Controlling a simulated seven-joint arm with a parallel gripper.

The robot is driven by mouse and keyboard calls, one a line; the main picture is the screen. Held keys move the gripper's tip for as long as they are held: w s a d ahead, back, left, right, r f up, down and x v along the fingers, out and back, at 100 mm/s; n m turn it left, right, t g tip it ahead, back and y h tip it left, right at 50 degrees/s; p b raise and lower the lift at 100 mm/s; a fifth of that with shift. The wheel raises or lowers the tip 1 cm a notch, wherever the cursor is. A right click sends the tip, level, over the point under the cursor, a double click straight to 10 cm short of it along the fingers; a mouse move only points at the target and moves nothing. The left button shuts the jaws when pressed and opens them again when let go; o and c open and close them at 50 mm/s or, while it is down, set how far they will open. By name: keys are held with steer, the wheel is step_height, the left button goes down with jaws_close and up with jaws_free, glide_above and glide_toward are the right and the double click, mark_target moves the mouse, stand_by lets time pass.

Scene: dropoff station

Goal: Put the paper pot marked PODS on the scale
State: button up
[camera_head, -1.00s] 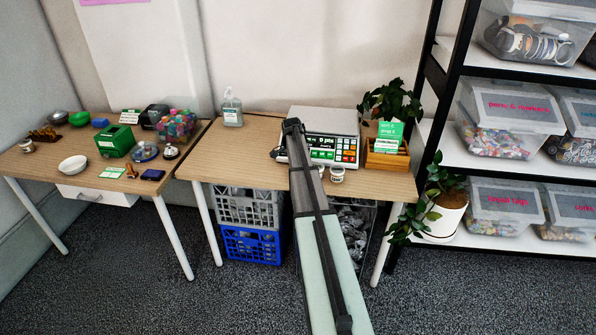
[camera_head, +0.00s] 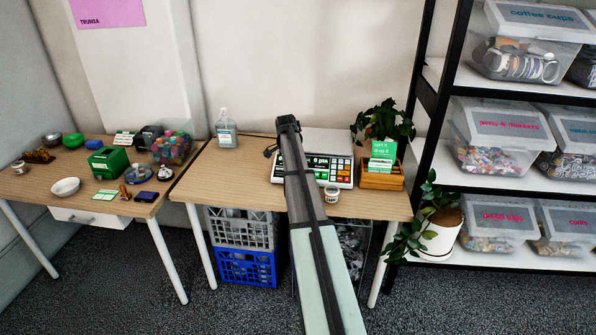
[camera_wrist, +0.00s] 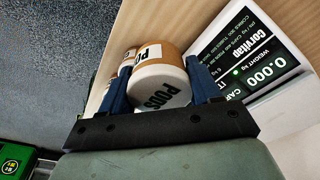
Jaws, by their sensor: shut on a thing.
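In the wrist view my gripper (camera_wrist: 156,64) has its dark blue fingers shut on the paper pot marked PODS (camera_wrist: 158,88). Its white lid with PODS faces the camera, and its brown side carries a white label. A second brown-and-white pot (camera_wrist: 125,62) shows partly behind the left finger. The scale (camera_wrist: 262,72) is just right of the right finger and reads 0.000. In the head view the scale (camera_head: 341,172) is partly covered by my arm. One pot (camera_head: 331,194) stands in front of it. My gripper and the held pot are hidden there.
A plant (camera_head: 384,124) and a wooden box with green cards (camera_head: 382,181) stand right of the scale. A pump bottle (camera_head: 226,131) is at the back left. The wooden table (camera_head: 225,176) is clear left of my arm. Black-framed shelving (camera_head: 425,95) rises at the right.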

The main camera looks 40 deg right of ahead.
steer(key=s+d+r+m, duration=0.1)
steer(key=d+r, duration=0.2)
steer(key=d, duration=0.4)
step_height(320, 180, up, 8)
steer(key=n+t+y, duration=0.2)
steer(key=n, duration=1.7)
glide_above(316, 144)
steer(key=shift+s+f, duration=0.2)
steer(key=shift+f, duration=2.15)
steer(key=shift+s+f, duration=0.15)
steer(key=shift+f, duration=2.15)
steer(key=shift+f, duration=0.1)
steer(key=o, duration=1.1)
